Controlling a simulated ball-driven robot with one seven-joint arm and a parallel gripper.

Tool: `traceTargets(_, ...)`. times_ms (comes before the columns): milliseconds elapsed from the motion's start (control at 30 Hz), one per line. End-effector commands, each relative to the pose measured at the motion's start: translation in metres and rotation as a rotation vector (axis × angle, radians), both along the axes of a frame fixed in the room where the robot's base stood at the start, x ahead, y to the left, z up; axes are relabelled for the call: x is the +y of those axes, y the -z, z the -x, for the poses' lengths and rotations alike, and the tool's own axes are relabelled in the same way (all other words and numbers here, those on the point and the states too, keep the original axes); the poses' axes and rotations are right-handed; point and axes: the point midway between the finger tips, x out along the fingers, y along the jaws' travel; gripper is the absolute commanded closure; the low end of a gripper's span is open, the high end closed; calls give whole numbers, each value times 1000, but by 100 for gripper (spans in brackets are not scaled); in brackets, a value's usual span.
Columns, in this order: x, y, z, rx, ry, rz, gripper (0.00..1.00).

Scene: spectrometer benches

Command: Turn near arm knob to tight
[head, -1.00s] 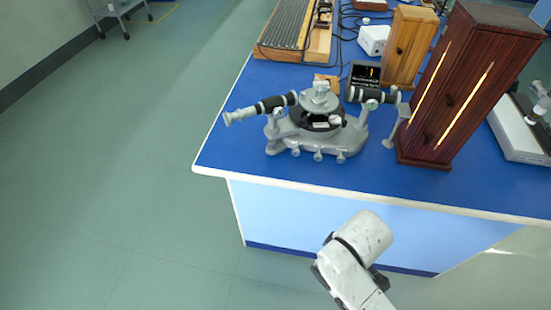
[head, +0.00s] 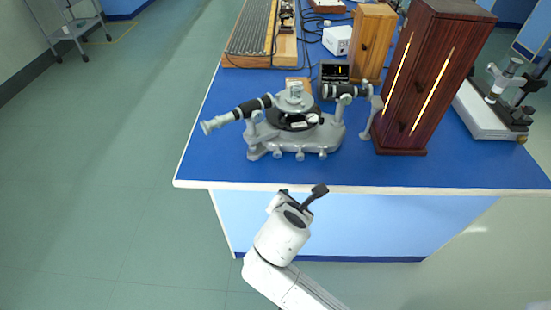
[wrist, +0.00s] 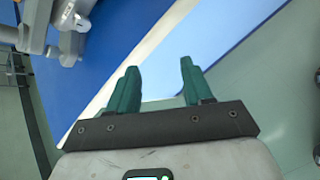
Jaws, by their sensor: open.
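The grey spectrometer (head: 295,132) stands near the front left of the blue bench. Its telescope tube (head: 238,114) points left and its collimator tube (head: 345,91) points right. Several small knobs line its front base, one of them a front knob (head: 300,155); I cannot tell which is the near arm knob. My gripper (head: 302,194) is at the bench's front edge, in front of the spectrometer and apart from it. In the wrist view my gripper (wrist: 157,85) has two green fingers spread apart with nothing between them. Part of the spectrometer (wrist: 62,25) shows at the upper left there.
A tall dark wooden lamp box (head: 425,80) with glowing slits stands right of the spectrometer. A lighter wooden box (head: 371,42), a white box (head: 337,40) and a ridged board (head: 259,30) are behind. The bench front edge (head: 400,190) is clear.

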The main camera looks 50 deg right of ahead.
Motion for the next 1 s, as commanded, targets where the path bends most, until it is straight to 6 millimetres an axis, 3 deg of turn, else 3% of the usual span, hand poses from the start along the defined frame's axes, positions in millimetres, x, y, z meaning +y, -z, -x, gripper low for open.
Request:
traceTargets(200, 2, -34, -45, 241, -321, 404, 50)
traceTargets(433, 8, -54, -66, 394, -461, 623, 50)
traceTargets(633, -3, -50, -74, 411, -471, 642, 50)
traceTargets(1000, -55, -26, -106, 409, -468, 640, 50)
